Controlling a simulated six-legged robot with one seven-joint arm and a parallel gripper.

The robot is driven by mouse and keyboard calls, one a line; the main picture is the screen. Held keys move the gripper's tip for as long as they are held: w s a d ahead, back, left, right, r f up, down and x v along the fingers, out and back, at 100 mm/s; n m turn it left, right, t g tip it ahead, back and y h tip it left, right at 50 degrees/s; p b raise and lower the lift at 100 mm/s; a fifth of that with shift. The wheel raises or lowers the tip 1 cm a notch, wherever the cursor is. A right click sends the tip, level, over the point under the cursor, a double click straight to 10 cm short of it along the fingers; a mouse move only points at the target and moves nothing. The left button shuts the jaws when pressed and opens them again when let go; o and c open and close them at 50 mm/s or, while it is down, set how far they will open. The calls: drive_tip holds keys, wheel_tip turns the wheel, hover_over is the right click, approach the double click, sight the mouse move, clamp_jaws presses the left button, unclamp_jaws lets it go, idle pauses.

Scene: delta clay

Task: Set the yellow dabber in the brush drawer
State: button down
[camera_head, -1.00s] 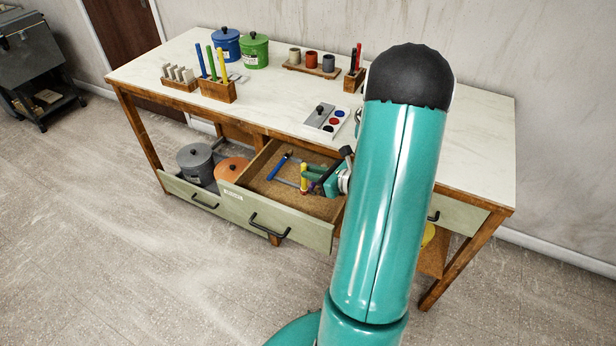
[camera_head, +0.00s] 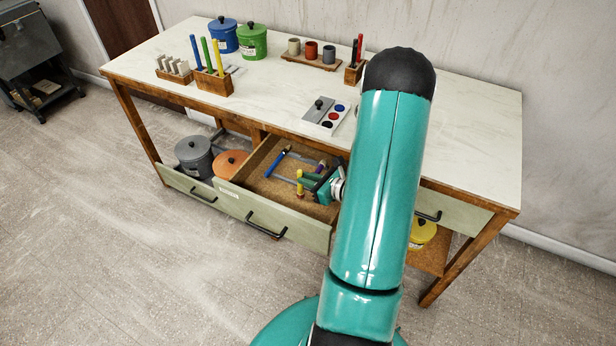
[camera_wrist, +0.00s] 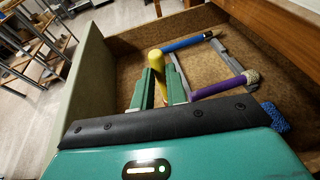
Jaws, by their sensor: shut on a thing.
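The brush drawer (camera_head: 262,213) is pulled open under the bench and shows its brown inner floor. My gripper (camera_head: 305,181) is inside the drawer's outline, shut on the yellow dabber (camera_head: 300,188). In the wrist view the green fingers (camera_wrist: 161,88) close around the yellow dabber (camera_wrist: 157,60), which stands roughly upright. Its lower end is hidden, so I cannot tell whether it touches the floor. A blue brush (camera_head: 275,165) and a purple brush (camera_head: 321,166) lie in the drawer; both also show in the wrist view, blue (camera_wrist: 187,42) and purple (camera_wrist: 218,87).
Grey divider strips (camera_wrist: 228,57) lie on the drawer floor near the brushes. The bench top (camera_head: 270,115) above carries a pen block (camera_head: 214,82), a paint palette (camera_head: 327,116) and lidded pots. Grey and orange pots (camera_head: 230,163) stand on the shelf left of the drawer.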

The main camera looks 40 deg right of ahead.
drive_tip(key=shift+w+f, duration=0.1)
drive_tip(key=shift+f, duration=0.05)
drive_tip(key=c, duration=1.8)
unclamp_jaws()
drive_tip(key=shift+w+f, duration=0.1)
drive_tip(key=shift+f, duration=0.1)
drive_tip(key=o, duration=0.4)
drive_tip(key=shift+r, duration=0.15)
